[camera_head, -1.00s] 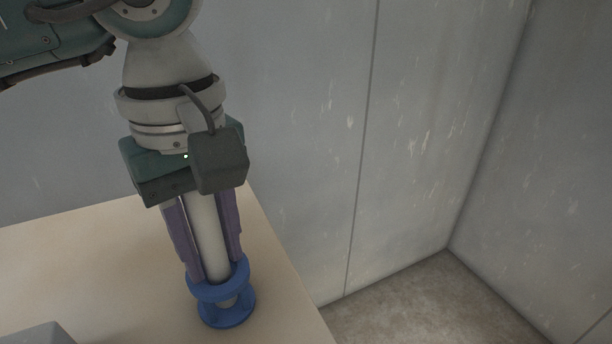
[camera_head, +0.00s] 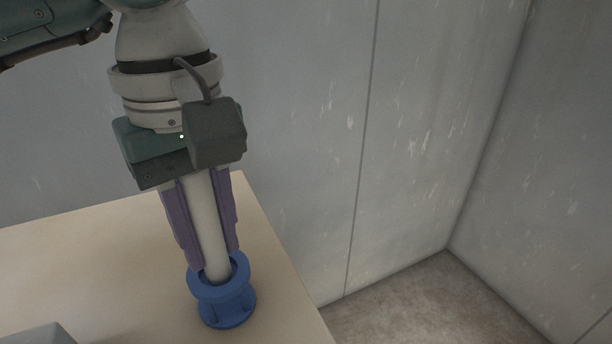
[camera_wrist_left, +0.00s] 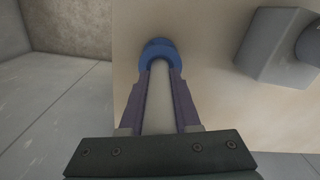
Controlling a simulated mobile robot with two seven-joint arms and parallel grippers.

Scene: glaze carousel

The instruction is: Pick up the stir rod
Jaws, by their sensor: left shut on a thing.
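The stir rod (camera_head: 207,228) is a pale, thick cylinder, nearly upright in the head view. My left gripper (camera_head: 213,256) points down and is shut on it, with one purple finger on each side. The rod's lower end is inside the blue holder (camera_head: 229,306), a spool-shaped stand on the table. The fingertips are just above the holder's rim. The left wrist view also shows the rod (camera_wrist_left: 159,98) between the fingers and the blue holder (camera_wrist_left: 158,48) beyond it. The rod's lower tip is hidden in the holder. My right gripper is not in view.
The pale wooden table (camera_head: 110,240) has its right edge close beside the holder. A grey block (camera_head: 40,335) sits at the lower left; the wrist view shows it with a round part (camera_wrist_left: 310,45). Grey panel walls (camera_head: 300,120) stand behind.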

